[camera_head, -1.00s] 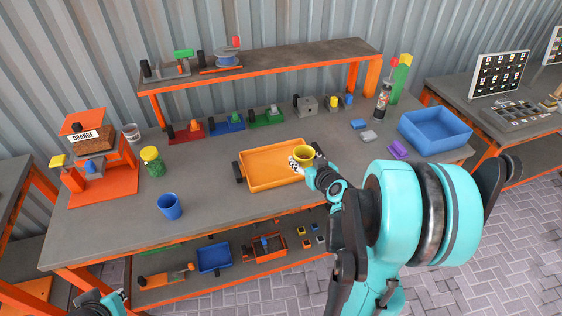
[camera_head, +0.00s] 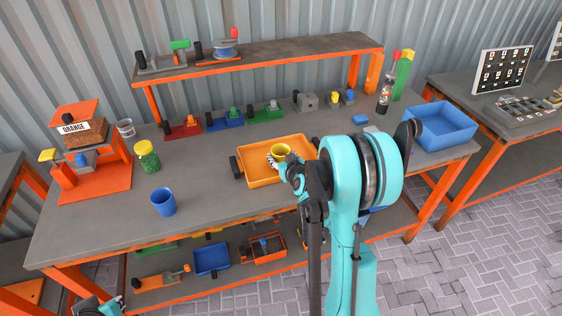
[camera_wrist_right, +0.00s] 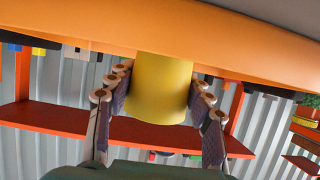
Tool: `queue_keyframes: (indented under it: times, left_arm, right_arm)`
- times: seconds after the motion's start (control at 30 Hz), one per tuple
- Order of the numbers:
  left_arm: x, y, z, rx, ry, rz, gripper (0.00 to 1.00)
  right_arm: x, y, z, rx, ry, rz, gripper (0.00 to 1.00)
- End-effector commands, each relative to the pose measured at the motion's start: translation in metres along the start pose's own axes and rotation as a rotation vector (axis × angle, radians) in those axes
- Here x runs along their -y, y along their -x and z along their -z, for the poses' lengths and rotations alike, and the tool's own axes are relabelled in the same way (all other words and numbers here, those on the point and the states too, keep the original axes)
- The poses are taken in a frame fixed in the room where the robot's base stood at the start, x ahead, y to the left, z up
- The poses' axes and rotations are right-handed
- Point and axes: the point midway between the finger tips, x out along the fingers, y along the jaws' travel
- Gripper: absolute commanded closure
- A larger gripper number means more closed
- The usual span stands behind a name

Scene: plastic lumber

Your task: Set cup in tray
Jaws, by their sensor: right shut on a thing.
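A yellow cup (camera_head: 281,151) is held in my right gripper (camera_head: 278,162), over the orange tray (camera_head: 262,180) on the workbench. In the right wrist view the fingers (camera_wrist_right: 158,95) close on both sides of the yellow cup (camera_wrist_right: 160,88), and the orange tray (camera_wrist_right: 60,28) shows right beside it. I cannot tell whether the cup touches the tray floor. My right arm hides the tray's right front part. Of my left arm only a small piece (camera_head: 98,306) shows at the bottom left; its fingers are not clear.
A blue bin (camera_head: 446,128) stands at the right end of the bench. An orange-edged shelf (camera_head: 260,62) runs along the back. The bench between blue cup and tray is clear.

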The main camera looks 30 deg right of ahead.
Motion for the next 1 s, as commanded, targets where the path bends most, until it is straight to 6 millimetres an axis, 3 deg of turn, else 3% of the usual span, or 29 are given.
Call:
queue_keyframes:
  times: [0.07,0.4,0.43,0.5,0.9,1.0]
  left_arm:
    - [0.0,-0.005,-0.004,0.0,0.0,0.0,1.0]
    - [0.0,-0.007,-0.005,0.0,0.0,0.0,1.0]
    - [0.0,-0.007,-0.005,0.0,0.0,0.0,1.0]
    - [0.0,-0.006,-0.004,0.0,0.0,0.0,1.0]
    - [0.0,-0.002,-0.001,0.0,0.0,0.0,1.0]
    - [0.0,0.001,0.001,0.0,0.0,0.0,1.0]
  right_arm:
    - [0.0,-0.004,-0.009,0.0,0.0,0.0,0.83]
    - [0.0,-0.004,-0.011,0.0,0.0,0.0,0.83]
    - [0.0,-0.004,-0.011,0.0,0.0,0.0,0.46]
    - [0.0,-0.004,-0.01,0.0,0.0,0.0,0.28]
    - [0.0,-0.002,-0.005,0.0,0.0,0.0,0.28]
    - [-0.001,0.012,-0.005,0.0,-0.002,-0.001,0.28]
